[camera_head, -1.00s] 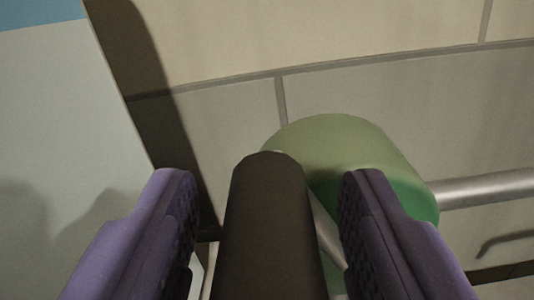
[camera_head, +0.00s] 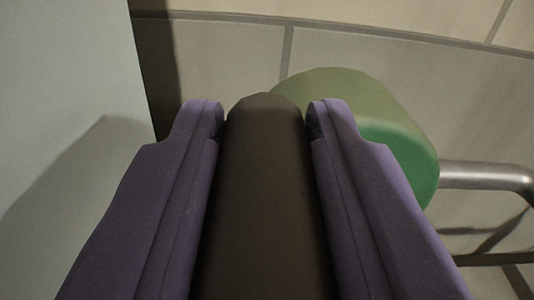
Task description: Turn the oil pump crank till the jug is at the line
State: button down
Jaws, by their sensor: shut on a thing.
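My gripper (camera_head: 265,115) has two purple fingers and is shut on a dark brown, rounded handle (camera_head: 262,190), one finger along each side. The handle looks like the grip of the oil pump crank; its lower part runs out of the picture. A green cylinder (camera_head: 395,145) stands behind and to the right of the handle, partly hidden by the right finger. I cannot tell whether it is part of the pump. The jug and its line are not visible.
A grey metal pipe (camera_head: 485,176) runs right from the green cylinder and bends down. A pale flat panel (camera_head: 60,90) fills the left side. A tiled surface (camera_head: 225,55) lies behind, with shadows on it.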

jog(key=shift+a+f+n, duration=0.15)
jog(key=shift+n, duration=0.15)
jog(key=c, duration=0.9)
grip_release()
jog(key=shift+s, duration=0.1)
jog(key=s+p, duration=0.1)
jog(key=s, duration=0.6)
jog(key=shift+s, duration=0.25)
